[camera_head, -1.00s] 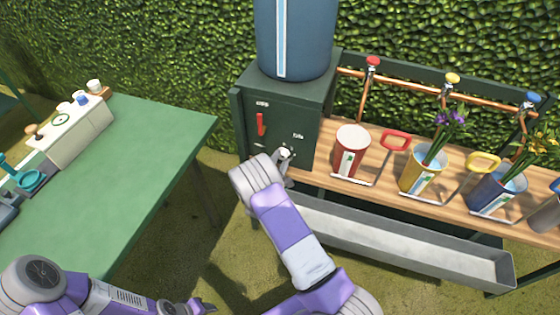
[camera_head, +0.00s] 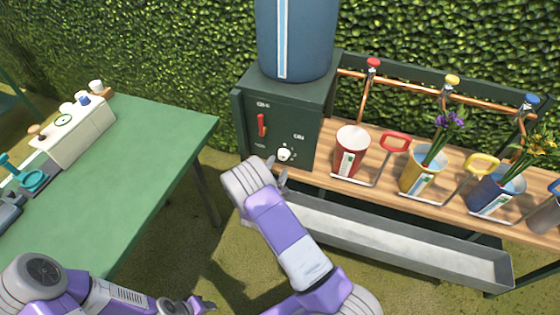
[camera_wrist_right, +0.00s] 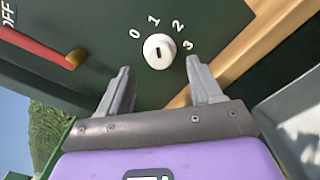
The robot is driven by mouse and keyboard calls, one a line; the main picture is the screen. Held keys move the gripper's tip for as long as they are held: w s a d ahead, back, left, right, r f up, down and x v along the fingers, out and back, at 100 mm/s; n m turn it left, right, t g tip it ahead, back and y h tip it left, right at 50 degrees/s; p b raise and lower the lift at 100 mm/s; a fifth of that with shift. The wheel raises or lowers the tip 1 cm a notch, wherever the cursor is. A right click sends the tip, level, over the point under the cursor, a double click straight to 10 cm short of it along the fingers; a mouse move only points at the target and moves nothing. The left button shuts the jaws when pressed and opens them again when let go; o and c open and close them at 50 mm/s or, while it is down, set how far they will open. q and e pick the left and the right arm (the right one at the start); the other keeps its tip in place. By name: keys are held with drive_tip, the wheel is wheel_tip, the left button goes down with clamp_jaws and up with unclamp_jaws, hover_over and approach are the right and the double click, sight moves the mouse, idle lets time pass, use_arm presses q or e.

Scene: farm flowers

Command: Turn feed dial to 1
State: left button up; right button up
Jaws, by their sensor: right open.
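The feed dial is a white round knob (camera_wrist_right: 159,51) on the dark green cabinet front (camera_head: 255,112), with a short dark mark and the numbers 0, 1, 2, 3 around it. In the head view the dial (camera_head: 284,154) sits low on the panel. I cannot tell for sure which number the mark points to. My right gripper (camera_wrist_right: 158,72) is open and empty, its fingers apart on either side below the dial and not touching it. It also shows in the head view (camera_head: 277,170). My left gripper (camera_head: 203,304) is low in the head view, away from the cabinet; its opening is unclear.
A red lever (camera_head: 261,125) is on the panel left of the dial. A blue tank (camera_head: 297,38) stands on the cabinet. Buckets, including a red one (camera_head: 351,150), stand on the wooden shelf to the right, above a grey trough (camera_head: 400,243). A green table (camera_head: 140,160) is at left.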

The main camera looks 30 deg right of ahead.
drive_tip(key=v, duration=0.4)
drive_tip(key=shift+d+p, duration=0.1)
drive_tip(key=shift+p, duration=0.25)
